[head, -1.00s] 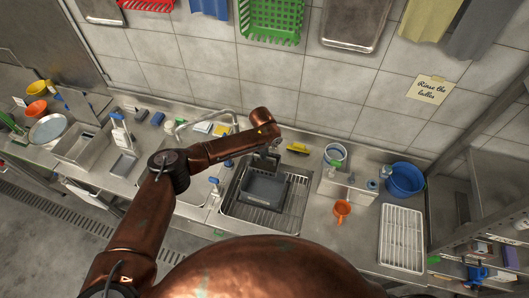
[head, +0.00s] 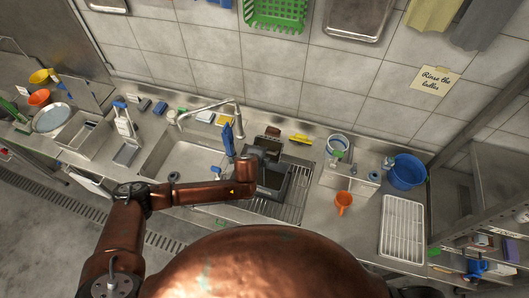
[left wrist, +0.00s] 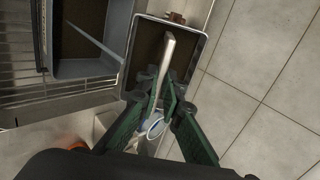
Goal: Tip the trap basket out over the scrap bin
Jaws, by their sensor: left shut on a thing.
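My left gripper (head: 268,152) hangs at the back edge of the sink rack. In the left wrist view its green fingers (left wrist: 160,108) are shut on the pale metal bar handle (left wrist: 167,58) of a grey-rimmed box with a brown inside (left wrist: 148,50), which looks like the trap basket. In the head view the gripper mostly hides this box. A dark grey open bin (head: 274,184), which looks like the scrap bin, sits on the rack just in front; it also shows in the left wrist view (left wrist: 85,67). I cannot tell how far the basket is tilted. My right gripper is out of view.
A tap (head: 238,118) and an upright blue-handled tool (head: 228,138) stand left of the gripper. A yellow item (head: 300,139) lies near the wall. An orange jug (head: 343,199), a blue tub (head: 407,171) and a white rack (head: 402,232) are to the right.

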